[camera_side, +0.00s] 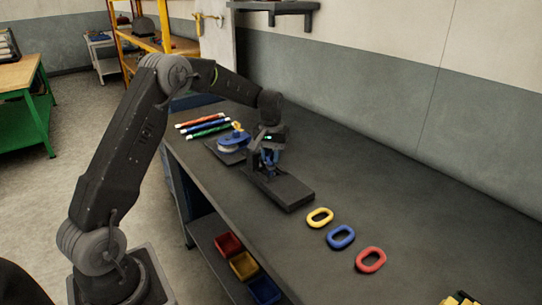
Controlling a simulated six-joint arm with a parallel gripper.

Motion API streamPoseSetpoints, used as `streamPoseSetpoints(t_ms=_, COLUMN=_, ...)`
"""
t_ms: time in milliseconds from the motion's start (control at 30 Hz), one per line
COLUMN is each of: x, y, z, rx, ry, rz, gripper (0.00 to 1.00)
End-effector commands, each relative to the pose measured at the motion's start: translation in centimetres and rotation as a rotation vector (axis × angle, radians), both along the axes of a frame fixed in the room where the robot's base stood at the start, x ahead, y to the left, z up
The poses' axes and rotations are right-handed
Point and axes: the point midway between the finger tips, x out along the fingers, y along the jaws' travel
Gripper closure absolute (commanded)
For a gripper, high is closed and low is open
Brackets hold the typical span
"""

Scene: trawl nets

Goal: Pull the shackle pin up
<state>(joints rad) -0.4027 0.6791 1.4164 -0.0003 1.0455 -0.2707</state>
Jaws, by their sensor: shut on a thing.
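My gripper (268,160) points down over the dark block (293,193) on the bench. It is shut, and its fingers are at a small blue part, the shackle (272,156), standing on the block. The shackle pin is between the fingers and mostly hidden by them. I cannot tell how far the pin stands up from the shackle. Just left of the gripper, a blue and white round piece (234,141) with a yellow top sits on another dark plate.
Red, green and blue rods (204,127) lie at the bench's far left. A yellow link (320,217), a blue link (341,237) and a red link (371,259) lie to the right. Coloured bins (243,265) stand on the shelf below. The bench's right side is mostly clear.

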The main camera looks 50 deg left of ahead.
Motion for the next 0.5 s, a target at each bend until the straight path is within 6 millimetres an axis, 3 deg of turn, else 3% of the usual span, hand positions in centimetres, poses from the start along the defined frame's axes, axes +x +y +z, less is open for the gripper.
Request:
streamPoseSetpoints(t_ms=167, x=0.0, y=0.0, z=0.2, rx=0.001, ry=-0.001, rz=0.000, gripper=1.00)
streamPoseSetpoints(t_ms=400, x=0.0, y=0.1, z=3.3, rx=0.002, ry=-0.002, rz=0.000, gripper=1.00)
streamPoseSetpoints(t_ms=500, x=0.0, y=0.0, z=3.6, rx=0.001, ry=-0.001, rz=0.000, gripper=1.00)
